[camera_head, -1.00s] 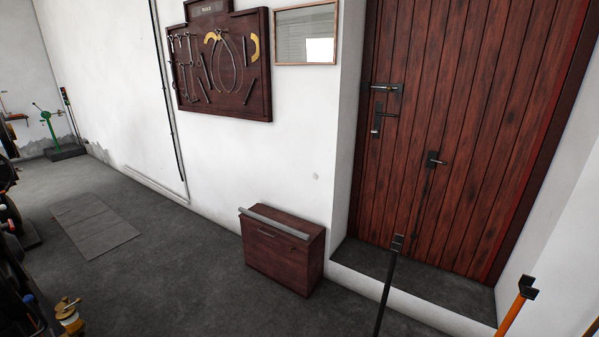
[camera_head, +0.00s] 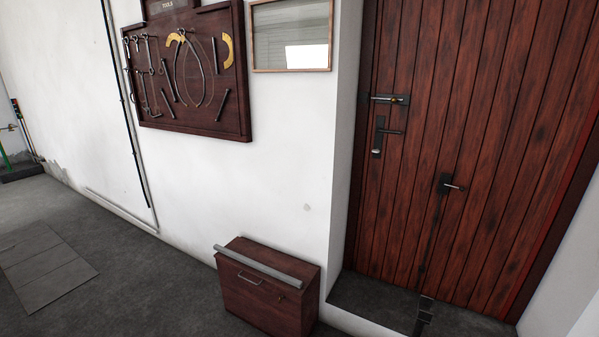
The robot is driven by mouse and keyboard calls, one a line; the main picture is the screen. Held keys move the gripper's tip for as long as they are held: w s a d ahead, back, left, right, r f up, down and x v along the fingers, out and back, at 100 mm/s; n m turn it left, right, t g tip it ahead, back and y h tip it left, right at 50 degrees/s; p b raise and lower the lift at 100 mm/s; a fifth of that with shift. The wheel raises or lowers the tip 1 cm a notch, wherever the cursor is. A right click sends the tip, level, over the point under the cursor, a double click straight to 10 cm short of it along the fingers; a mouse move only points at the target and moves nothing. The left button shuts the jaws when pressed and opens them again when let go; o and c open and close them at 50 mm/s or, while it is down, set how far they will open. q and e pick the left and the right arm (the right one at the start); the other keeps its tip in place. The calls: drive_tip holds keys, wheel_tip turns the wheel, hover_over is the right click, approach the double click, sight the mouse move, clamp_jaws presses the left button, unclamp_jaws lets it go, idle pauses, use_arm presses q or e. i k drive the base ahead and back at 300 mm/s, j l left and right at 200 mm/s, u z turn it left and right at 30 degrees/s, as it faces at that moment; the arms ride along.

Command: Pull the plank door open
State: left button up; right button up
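The plank door (camera_head: 480,140) is dark reddish-brown wood with vertical boards, set in a recess at the right. It appears shut. A black bolt-like fitting (camera_head: 388,99) is at its upper left edge. Just below is a black plate with a lever handle (camera_head: 385,133). A smaller black plate with a short handle (camera_head: 448,185) sits lower, near a dark vertical seam. Neither of my grippers can be made out in the view, and nothing touches the door.
A dark wooden box (camera_head: 262,296) with a grey bar on top stands against the white wall, left of the door recess. A raised grey step (camera_head: 375,298) lies before the door. Floor at left is open.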

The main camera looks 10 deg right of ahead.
sight(500, 103)
drive_tip(key=i, duration=1.2)
drive_tip(key=z, duration=0.35)
